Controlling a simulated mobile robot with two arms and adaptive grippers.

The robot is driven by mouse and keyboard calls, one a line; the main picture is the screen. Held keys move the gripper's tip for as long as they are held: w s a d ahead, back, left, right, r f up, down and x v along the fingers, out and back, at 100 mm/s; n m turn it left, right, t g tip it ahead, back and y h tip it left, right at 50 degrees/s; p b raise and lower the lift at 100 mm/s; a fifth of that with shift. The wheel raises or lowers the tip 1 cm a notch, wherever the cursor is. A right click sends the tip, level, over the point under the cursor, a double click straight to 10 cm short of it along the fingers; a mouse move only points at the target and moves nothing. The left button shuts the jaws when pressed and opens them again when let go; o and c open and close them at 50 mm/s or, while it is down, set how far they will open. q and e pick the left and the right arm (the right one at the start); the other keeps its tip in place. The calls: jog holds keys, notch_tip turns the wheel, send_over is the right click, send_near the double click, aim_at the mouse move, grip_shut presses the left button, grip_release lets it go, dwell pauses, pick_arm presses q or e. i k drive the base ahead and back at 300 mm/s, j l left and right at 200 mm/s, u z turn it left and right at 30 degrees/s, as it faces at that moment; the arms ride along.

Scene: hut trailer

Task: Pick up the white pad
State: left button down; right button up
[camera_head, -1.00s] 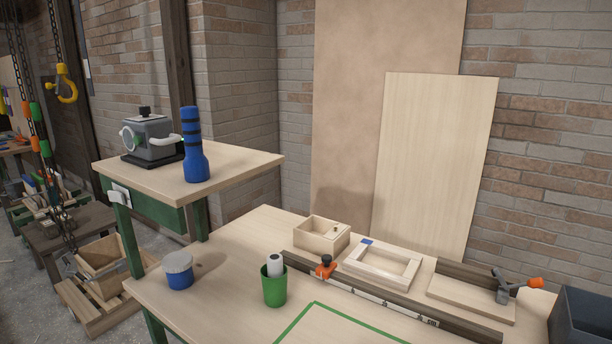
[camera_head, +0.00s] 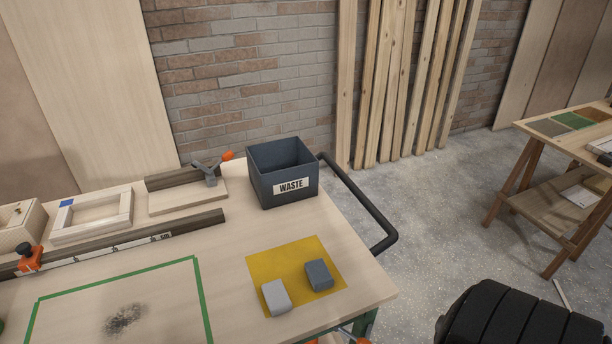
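A white pad (camera_head: 276,297), looking pale grey, lies on the yellow mat (camera_head: 292,257) near the front right of the workbench. It sits at the mat's front left edge. A dark grey pad (camera_head: 319,275) lies on the same mat to its right, a small gap apart. No gripper of mine is clearly visible in the head view. Nothing touches the white pad.
A dark waste bin (camera_head: 284,172) stands behind the mat. Green tape (camera_head: 199,290) outlines an area with a dark smudge (camera_head: 124,320) to the left. A black rail handle (camera_head: 370,205) runs along the right end. A long ruler bar (camera_head: 125,243) lies left.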

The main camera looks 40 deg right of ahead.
aim_at(277, 300)
jog(key=z, duration=1.05)
